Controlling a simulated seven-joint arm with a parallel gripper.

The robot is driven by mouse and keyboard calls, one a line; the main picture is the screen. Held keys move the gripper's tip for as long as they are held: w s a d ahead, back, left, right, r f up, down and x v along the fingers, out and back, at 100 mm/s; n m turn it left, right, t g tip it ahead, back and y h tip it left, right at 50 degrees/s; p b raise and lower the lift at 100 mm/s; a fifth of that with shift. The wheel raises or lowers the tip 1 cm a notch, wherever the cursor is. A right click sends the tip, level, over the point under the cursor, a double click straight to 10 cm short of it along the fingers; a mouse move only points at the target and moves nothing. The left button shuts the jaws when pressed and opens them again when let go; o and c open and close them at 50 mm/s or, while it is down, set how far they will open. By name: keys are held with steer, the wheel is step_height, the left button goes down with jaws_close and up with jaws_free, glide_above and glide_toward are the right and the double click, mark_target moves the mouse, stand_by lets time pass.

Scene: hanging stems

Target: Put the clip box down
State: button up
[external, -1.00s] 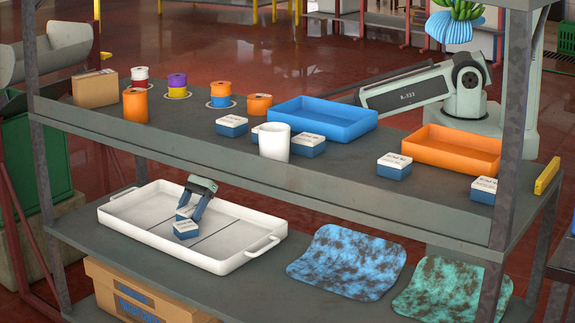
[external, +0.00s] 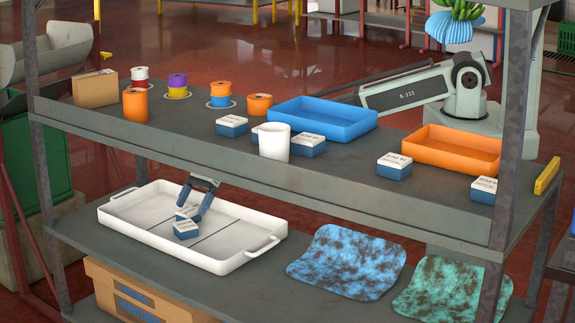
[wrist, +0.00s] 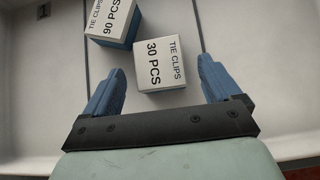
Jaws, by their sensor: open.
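A clip box (wrist: 160,65) labelled "TIE CLIPS 30 PCS", with a white top and blue lower part, rests in the middle section of the white tray (external: 265,247) on the lower shelf. It also shows in the external view (external: 187,230). A second clip box (wrist: 113,24), labelled 90 PCS, stands just behind it, close to the left divider line. My gripper (wrist: 161,72) is open over the tray. Its blue fingers are apart on either side of the 30 PCS box, with visible gaps in the wrist view.
The upper shelf edge (external: 330,200) runs above and beside the tray. That shelf holds more clip boxes (external: 394,166), a white cup (external: 274,143), a blue tray (external: 322,124), an orange tray (external: 452,151) and several spools. Two mottled sheets (external: 347,262) lie right of the tray.

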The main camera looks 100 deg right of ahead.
steer(key=v, duration=1)
